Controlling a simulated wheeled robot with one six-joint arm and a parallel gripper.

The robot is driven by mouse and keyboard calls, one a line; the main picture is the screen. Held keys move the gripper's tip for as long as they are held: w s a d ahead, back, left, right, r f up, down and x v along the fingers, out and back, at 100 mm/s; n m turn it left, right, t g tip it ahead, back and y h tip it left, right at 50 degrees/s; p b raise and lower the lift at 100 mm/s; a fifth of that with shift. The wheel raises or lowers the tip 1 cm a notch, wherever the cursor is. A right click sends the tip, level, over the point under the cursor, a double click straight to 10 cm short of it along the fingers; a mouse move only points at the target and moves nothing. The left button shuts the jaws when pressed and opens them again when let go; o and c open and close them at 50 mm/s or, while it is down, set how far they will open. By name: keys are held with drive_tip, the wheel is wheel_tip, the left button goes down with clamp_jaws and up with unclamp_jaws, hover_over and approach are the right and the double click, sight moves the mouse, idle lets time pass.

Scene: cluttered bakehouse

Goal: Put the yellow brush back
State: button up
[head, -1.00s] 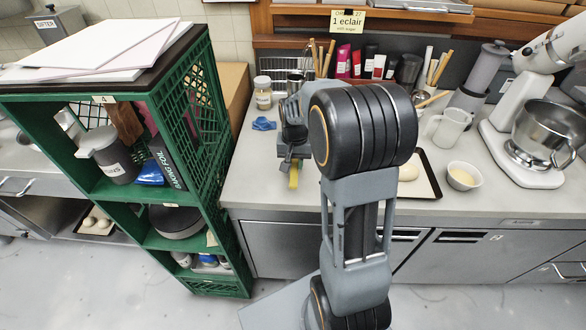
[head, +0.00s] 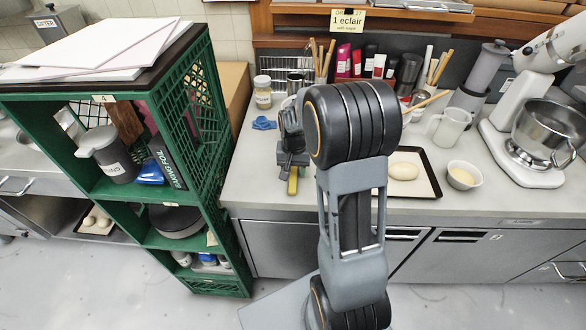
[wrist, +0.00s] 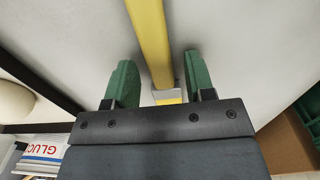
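The yellow brush shows in the wrist view as a long yellow strip (wrist: 151,40) with a pale metal-like band near its lower end. It runs between the two green fingertips of my gripper (wrist: 160,82), with a gap on each side. My gripper is open and not closed on it. In the head view my gripper (head: 292,160) is over the front part of the counter, left of my arm. A short yellow piece of the brush (head: 292,186) shows just below it, near the counter's front edge. The rest of the brush is hidden by the gripper.
A green crate shelf (head: 215,165) stands close on the left. On the counter are a blue crumpled item (head: 263,123), a jar (head: 262,92), a dark tray (head: 432,180) with dough (head: 403,171), a bowl (head: 463,176) and a mixer (head: 520,160).

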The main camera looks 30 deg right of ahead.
sight(293, 171)
drive_tip(key=shift+r, duration=0.1)
wheel_tip(293, 171, up, 11)
drive_tip(key=s+a+n+t, duration=0.2)
drive_tip(key=s+a+n, duration=0.1)
drive_tip(key=s, duration=0.4)
drive_tip(key=s+a+r+n+t, duration=0.1)
drive_tip(key=s+a+n, duration=0.2)
drive_tip(key=s+a, duration=0.3)
drive_tip(key=shift+s+a+r+t, duration=0.2)
drive_tip(key=shift+s+t, duration=0.2)
drive_tip(key=shift+s, duration=0.8)
